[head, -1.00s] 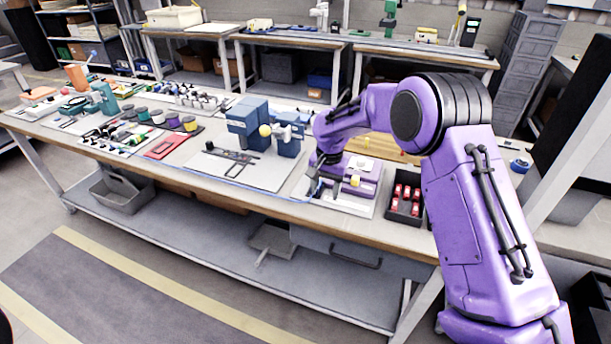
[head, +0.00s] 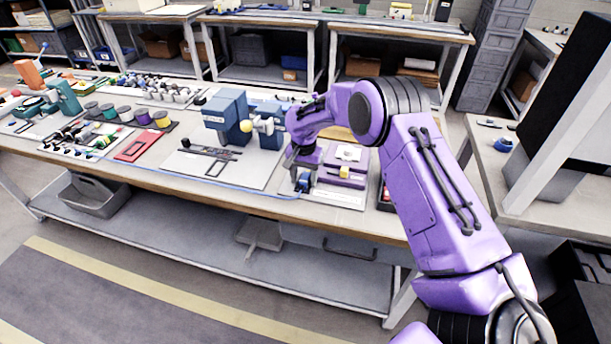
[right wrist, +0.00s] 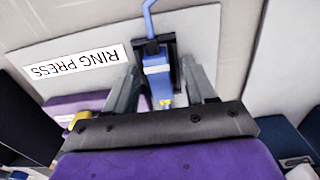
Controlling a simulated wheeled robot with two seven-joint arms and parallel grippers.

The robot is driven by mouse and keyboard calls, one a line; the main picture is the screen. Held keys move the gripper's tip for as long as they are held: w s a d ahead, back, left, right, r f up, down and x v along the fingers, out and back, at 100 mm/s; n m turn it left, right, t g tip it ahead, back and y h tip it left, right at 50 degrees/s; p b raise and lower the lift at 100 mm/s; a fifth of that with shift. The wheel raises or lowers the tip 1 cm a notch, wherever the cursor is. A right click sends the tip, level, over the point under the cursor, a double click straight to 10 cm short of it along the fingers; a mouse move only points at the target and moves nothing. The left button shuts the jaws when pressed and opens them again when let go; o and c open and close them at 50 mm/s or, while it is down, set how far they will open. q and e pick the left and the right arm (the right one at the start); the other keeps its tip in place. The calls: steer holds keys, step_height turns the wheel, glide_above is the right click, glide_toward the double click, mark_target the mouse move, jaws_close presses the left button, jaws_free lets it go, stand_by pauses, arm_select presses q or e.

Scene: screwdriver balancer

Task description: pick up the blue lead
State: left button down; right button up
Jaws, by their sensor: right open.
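The blue lead shows in the right wrist view as a blue plug (right wrist: 157,80) with a thin blue cable running up from it. The plug sits in or against a dark holder (right wrist: 170,45) on a light plate. My right gripper (right wrist: 160,66) is open, with one finger on each side of the plug and visible gaps between. In the head view my right gripper (head: 301,178) points down over the left part of the purple press station (head: 345,160); a bit of the blue plug (head: 303,183) shows there. My left gripper is not in view.
A "RING PRESS" label (right wrist: 78,64) lies beside the plug. A blue machine (head: 226,112) stands to the left on a light board (head: 255,172). A red tray (head: 137,147) and several spools lie farther left. A yellow part (head: 345,171) is on the press, close to my gripper.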

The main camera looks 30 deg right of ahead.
steer(key=shift+s, duration=0.1)
jaws_close()
steer(key=shift+r, duration=0.1)
